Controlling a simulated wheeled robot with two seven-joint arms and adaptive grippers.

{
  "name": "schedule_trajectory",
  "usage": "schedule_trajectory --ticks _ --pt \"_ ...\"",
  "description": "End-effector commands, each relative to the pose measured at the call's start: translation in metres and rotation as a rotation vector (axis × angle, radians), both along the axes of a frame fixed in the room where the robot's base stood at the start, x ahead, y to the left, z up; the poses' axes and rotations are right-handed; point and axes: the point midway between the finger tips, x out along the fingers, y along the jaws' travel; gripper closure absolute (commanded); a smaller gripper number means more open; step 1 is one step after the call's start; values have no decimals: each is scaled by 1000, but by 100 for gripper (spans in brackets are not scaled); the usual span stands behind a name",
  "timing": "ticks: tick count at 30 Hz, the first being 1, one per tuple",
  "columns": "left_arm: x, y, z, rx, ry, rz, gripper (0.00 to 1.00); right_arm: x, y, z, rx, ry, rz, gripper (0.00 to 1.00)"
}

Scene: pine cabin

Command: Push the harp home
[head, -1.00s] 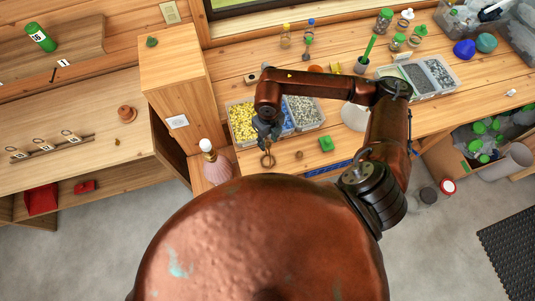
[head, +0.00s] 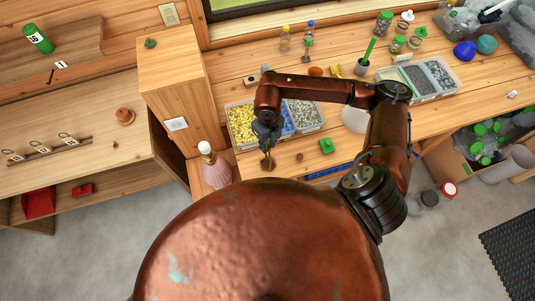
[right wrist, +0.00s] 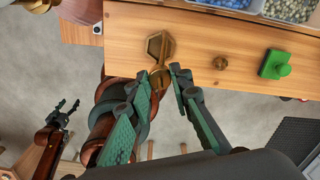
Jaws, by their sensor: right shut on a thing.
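My right gripper (head: 268,143) is over the front edge of the wooden bench (head: 345,140). In the right wrist view its two dark green fingers (right wrist: 163,83) are shut on the stem of a brass piece (right wrist: 158,78), which I take for the harp. A brown hexagonal frame or plate (right wrist: 160,42) shows at the far end of that stem, at the bench edge. I cannot tell whether it is part of the harp or how firmly they join. In the right wrist view my left gripper (right wrist: 66,105) is open and empty, away from the bench.
Right of the held piece are a small brown knob (head: 299,156) and a green block (head: 326,145). Behind are bins of yellow (head: 242,124) and grey parts (head: 304,113). A pink bottle (head: 216,171) stands at left, beside a wooden cabinet (head: 173,75).

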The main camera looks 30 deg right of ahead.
Motion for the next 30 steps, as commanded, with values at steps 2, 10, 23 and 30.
schedule_trajectory --ticks 2,10,23,30 --pt "0 0 0 0 0 0 44 0 0 0 0 0 0 100" --pt "0 0 4 0 0 0 44 0 0 8 0 -1 0 100" --pt "1 0 19 0 -1 0 44 0 0 41 0 -2 0 100" --pt "0 0 20 0 -1 0 44 0 0 45 0 0 0 100"
